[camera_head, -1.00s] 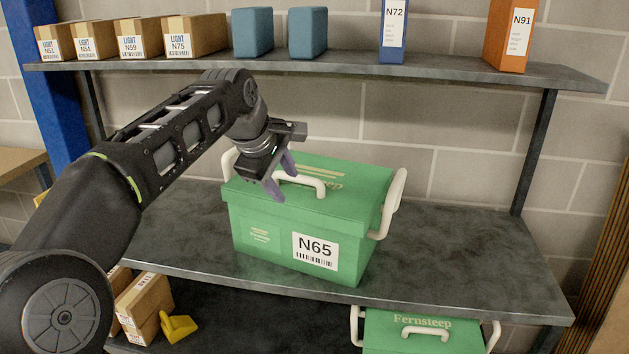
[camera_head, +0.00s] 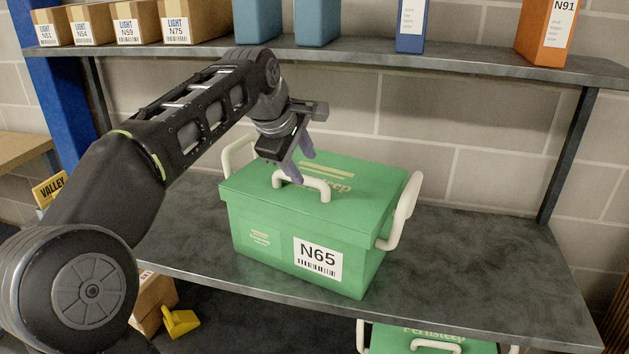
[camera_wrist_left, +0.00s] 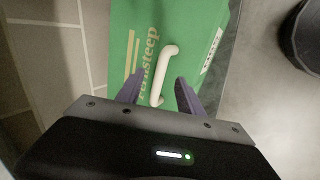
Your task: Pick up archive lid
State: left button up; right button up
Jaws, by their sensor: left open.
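The archive lid (camera_head: 345,181) is green, with a white arched handle (camera_head: 316,183) on top. It sits closed on the green archive box (camera_head: 265,245) labelled N65, on the middle shelf. My left gripper (camera_head: 298,166) is open just above the lid, at the left end of the handle. In the left wrist view the purple fingers (camera_wrist_left: 159,92) are apart, with the white handle (camera_wrist_left: 163,75) between and ahead of them. Whether they touch it cannot be told. My right gripper is not in view.
White side handles (camera_head: 401,210) stick out from the box. The upper shelf (camera_head: 340,50) holds cartons, blue bins and binders. Another green box (camera_head: 420,335) stands below. The middle shelf (camera_head: 480,270) is clear right of the box. A yellow scoop-like item (camera_head: 180,322) lies below.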

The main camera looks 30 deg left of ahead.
aim_at(309, 179)
pick_arm(q)
jog(key=shift+w+f, duration=0.2)
jog(key=shift+f, duration=0.1)
jog(key=shift+a+x, duration=0.1)
jog(key=shift+x, duration=1.2)
jog(key=shift+a+x, duration=0.15)
jog(key=shift+x, duration=1.15)
jog(key=shift+s+f, duration=0.1)
jog(key=shift+s, duration=0.1)
grip_shut()
